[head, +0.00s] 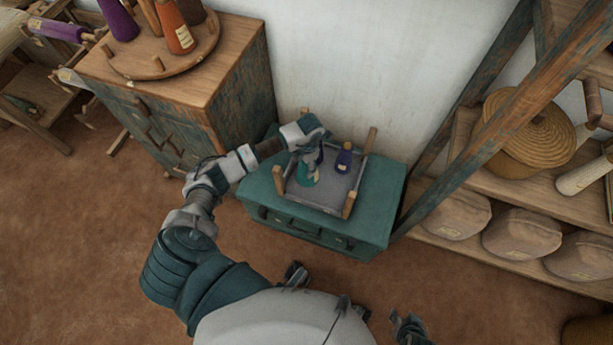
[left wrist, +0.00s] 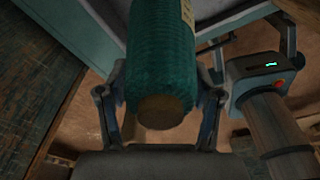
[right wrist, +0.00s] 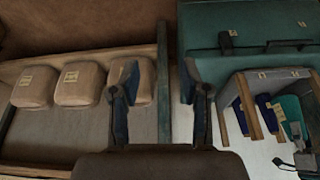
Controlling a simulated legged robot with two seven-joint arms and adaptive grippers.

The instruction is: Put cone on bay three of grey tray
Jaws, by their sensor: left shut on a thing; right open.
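The teal cone (head: 308,174) is in my left gripper (head: 313,158), over the left part of the grey tray (head: 325,192) in the head view. In the left wrist view the cone (left wrist: 160,60) fills the space between the fingers, its brown end towards the camera. I cannot tell whether it touches the tray floor. The right wrist view shows the tray's labelled edge (right wrist: 276,74) and the teal cone (right wrist: 291,108). My right gripper (right wrist: 157,92) is open and empty, away from the tray.
The tray sits on a teal chest (head: 376,205), with wooden posts at its corners. A wooden cabinet (head: 200,85) with more cones on a round board (head: 165,62) stands left. A shelf rack with wrapped bundles (head: 520,232) and a lidded basket (head: 528,130) stands right.

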